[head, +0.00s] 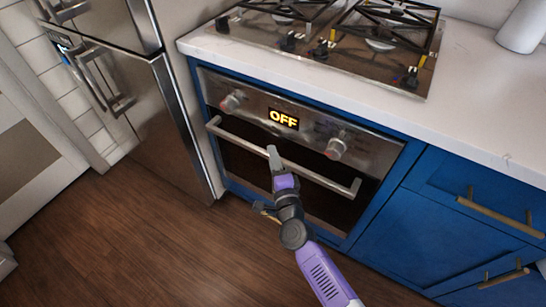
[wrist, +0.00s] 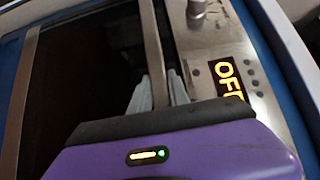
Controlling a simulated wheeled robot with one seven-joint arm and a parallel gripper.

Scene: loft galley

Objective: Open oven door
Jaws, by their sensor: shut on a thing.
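The oven (head: 300,150) sits under the counter in a blue cabinet. Its control panel has two knobs and a display reading OFF, which also shows in the wrist view (wrist: 228,77). The door, with a dark window (wrist: 85,60), appears closed. A long metal handle bar (head: 328,183) runs across its top; in the wrist view the bar (wrist: 152,45) runs between the fingers. My gripper (head: 274,158) is at the middle of the bar, its pale fingers (wrist: 157,93) one on each side of it and shut on it. The gripper hides part of the bar in the head view.
A steel refrigerator (head: 125,100) stands left of the oven. A gas cooktop (head: 350,50) is set in the white counter (head: 470,95) above. Blue drawers (head: 460,210) with brass handles are on the right. The wooden floor (head: 130,240) at left is clear.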

